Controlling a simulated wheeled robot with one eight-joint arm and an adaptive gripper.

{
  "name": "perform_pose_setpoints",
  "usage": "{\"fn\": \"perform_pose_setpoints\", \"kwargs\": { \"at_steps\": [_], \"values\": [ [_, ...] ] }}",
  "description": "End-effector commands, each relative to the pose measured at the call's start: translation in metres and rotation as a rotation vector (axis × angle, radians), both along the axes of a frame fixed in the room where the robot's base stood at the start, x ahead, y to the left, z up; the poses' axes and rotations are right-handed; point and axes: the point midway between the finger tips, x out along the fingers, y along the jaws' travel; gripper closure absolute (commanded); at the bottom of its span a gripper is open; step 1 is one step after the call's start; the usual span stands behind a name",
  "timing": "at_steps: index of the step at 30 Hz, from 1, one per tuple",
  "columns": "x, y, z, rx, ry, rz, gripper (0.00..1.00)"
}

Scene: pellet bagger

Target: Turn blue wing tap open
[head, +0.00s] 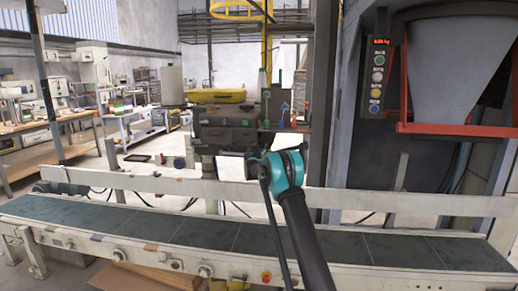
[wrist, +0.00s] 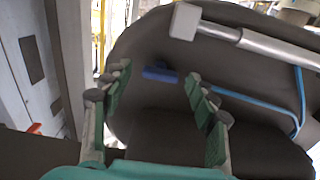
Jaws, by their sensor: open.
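The blue wing tap (wrist: 160,74) shows in the wrist view as a small, roughly level blue bar on a dark rounded housing (wrist: 140,42). My gripper (wrist: 161,88) is open, with green-padded fingers on either side of the tap in the picture. The fingers look nearer the camera than the tap, and no contact shows. In the head view my arm reaches over the conveyor to a dark grey machine (head: 226,135). There my fingers are hidden behind the teal wrist joint, and I cannot make out the tap for sure.
A grey bar with a square end (wrist: 185,22) and a light blue tube (wrist: 299,100) lie near the housing in the wrist view. The conveyor belt (head: 130,220) and its pale rail (head: 120,181) run below my arm. A hopper with a red frame (head: 460,130) stands right.

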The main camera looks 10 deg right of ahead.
Motion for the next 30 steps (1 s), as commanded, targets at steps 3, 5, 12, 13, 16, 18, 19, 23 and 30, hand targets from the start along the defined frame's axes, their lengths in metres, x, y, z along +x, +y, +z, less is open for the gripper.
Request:
{"fn": "perform_pose_setpoints", "kwargs": {
  "at_steps": [3,5,12,13,16,18,19,23,30],
  "values": [
    [0.0035,-0.0011,0.0002,0.000,0.000,0.000,0.41],
    [0.0039,-0.0013,0.0002,0.000,0.000,0.000,0.41],
    [0.0039,-0.0010,0.0001,0.000,0.000,0.000,0.46],
    [0.0038,-0.0010,0.0001,0.000,0.000,0.000,0.50],
    [0.0038,-0.0010,0.0001,0.000,0.000,0.000,0.62],
    [0.0037,-0.0009,0.0001,0.000,0.000,0.000,0.71],
    [0.0037,-0.0009,0.0001,0.000,0.000,0.000,0.75],
    [0.0037,-0.0010,0.0001,0.000,0.000,0.000,0.91],
    [0.0037,-0.0009,0.0001,-0.018,0.005,0.000,0.91]
  ]
}}
